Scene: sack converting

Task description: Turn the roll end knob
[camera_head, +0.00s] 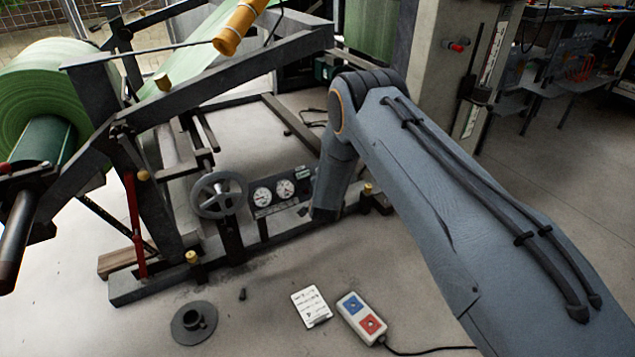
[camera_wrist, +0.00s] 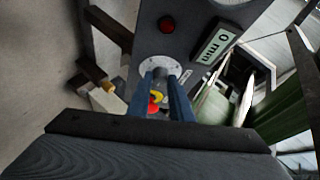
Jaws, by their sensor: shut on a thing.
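In the wrist view, my gripper (camera_wrist: 166,78) reaches a grey panel (camera_wrist: 190,38), its two blue-grey fingers closed on a small knob (camera_wrist: 159,72). The knob sits in front of a round pale dial plate (camera_wrist: 150,65) and is mostly covered by the fingers. A label reading "0 mm" (camera_wrist: 214,45) and a red button (camera_wrist: 166,24) are on the same panel. In the head view, my arm hides the gripper, and the knob does not show. A large green roll (camera_head: 40,95) rests on the dark stand at left.
In the wrist view, a red and yellow part (camera_wrist: 154,101) shows between the fingers. In the head view, a handwheel (camera_head: 218,195) and gauges (camera_head: 273,192) stand left of my arm. A corded control box (camera_head: 361,317) and a card (camera_head: 311,306) lie on the floor.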

